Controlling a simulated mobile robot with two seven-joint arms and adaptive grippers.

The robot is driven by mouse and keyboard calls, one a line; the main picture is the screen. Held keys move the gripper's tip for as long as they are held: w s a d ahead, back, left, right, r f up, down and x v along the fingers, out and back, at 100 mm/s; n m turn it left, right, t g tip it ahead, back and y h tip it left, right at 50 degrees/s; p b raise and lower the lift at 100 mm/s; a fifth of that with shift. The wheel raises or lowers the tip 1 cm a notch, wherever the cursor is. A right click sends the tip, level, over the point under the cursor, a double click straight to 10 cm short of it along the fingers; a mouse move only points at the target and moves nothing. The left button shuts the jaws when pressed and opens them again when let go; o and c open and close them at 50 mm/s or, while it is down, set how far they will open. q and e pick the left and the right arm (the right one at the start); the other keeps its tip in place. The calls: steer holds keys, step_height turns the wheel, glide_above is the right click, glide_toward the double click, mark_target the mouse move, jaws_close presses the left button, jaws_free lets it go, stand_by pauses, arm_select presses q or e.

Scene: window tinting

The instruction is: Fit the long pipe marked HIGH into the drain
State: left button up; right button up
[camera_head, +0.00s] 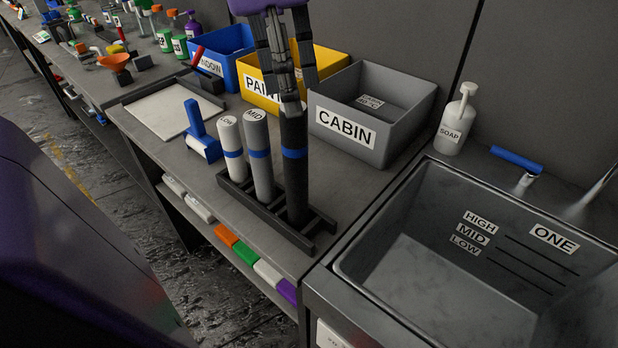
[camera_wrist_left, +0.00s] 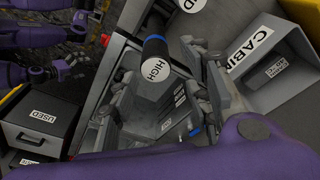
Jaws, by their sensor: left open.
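The long dark pipe (camera_head: 294,175) with a blue band stands upright in the right end of a black rack (camera_head: 262,215). Its end marked HIGH (camera_wrist_left: 154,60) faces the camera in the left wrist view. My left gripper (camera_head: 294,92) points down at the top of this pipe. Its fingers are open, on either side of the pipe's upper end; I cannot tell whether they touch it. The grey sink (camera_head: 400,205) at the right has HIGH, MID and LOW labels inside. The drain opening cannot be made out.
Pipes marked LOW (camera_head: 231,148) and MID (camera_head: 259,155) stand close beside it in the rack. The grey CABIN bin (camera_head: 400,115) is just behind, with yellow and blue bins further left. A soap bottle (camera_head: 456,122) and blue-handled tap (camera_head: 516,158) stand behind the sink.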

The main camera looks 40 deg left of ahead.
mark_target(294, 128)
arm_select(q)
steer(key=f, duration=0.1)
steer(key=s+f, duration=0.1)
steer(key=f, duration=0.1)
steer(key=shift+s+d+f, duration=0.1)
steer(key=shift+s+d, duration=0.05)
steer(key=shift+d, duration=0.05)
steer(key=f, duration=0.2)
steer(key=shift+w+d+f+b, duration=0.15)
steer(key=shift+w+f+b, duration=0.15)
steer(key=shift+b, duration=0.05)
steer(key=shift+w+f, duration=0.1)
steer(key=shift+f, duration=0.25)
steer(key=c, duration=1.1)
jaws_close()
arm_select(e)
steer(key=shift+s+d+f, duration=0.1)
steer(key=shift+s+f, duration=0.2)
steer(key=shift+s, duration=0.25)
steer(key=shift+s+f, duration=0.25)
steer(key=shift+s, duration=0.3)
